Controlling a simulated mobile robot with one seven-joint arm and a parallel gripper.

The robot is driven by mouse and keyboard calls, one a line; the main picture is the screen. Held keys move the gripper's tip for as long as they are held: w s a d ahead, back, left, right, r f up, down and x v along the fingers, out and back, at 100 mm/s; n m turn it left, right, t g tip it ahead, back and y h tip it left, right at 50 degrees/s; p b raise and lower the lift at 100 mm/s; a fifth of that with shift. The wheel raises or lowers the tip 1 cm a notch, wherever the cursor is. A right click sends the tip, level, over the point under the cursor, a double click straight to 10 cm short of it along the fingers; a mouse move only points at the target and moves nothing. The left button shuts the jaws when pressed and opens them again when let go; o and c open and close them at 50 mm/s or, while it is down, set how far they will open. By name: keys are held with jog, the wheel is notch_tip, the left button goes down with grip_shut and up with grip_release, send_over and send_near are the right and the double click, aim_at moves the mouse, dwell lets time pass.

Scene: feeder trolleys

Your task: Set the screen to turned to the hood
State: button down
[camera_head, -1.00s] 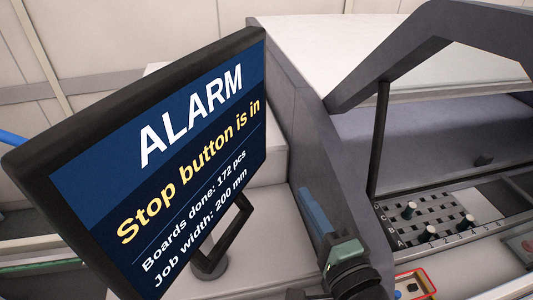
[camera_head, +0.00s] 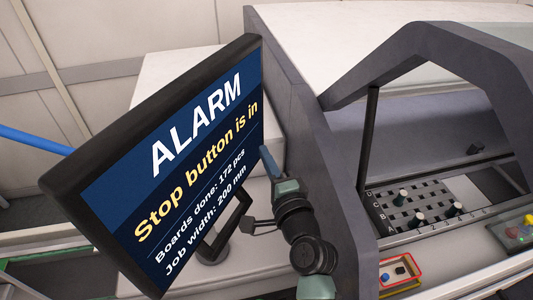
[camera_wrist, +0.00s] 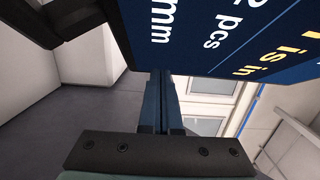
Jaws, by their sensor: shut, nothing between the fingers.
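The screen (camera_head: 190,150) stands at the left in the head view on a black stand. It shows "ALARM" and "Stop button is in" and faces toward me, tilted in the picture. My gripper (camera_head: 266,158) is shut and empty, its blue fingers close to the screen's right edge. I cannot tell whether they touch it. In the wrist view the screen (camera_wrist: 225,35) fills the top right, and my shut fingers (camera_wrist: 160,85) point up at its lower edge. The hood (camera_head: 440,60) is the grey frame with a raised arch at the right in the head view.
Under the hood lies a slotted grid plate (camera_head: 415,205) with several pegs. A red-rimmed box (camera_head: 400,273) with buttons sits at the front, and another small control box (camera_head: 518,232) at the right edge. A grey side wall (camera_head: 310,150) stands just right of my arm.

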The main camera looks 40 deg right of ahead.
jog(key=shift+w, duration=0.1)
jog(key=w, duration=0.2)
jog(key=shift+w, duration=0.35)
jog(key=shift+w+d, duration=0.1)
jog(key=shift+w, duration=0.05)
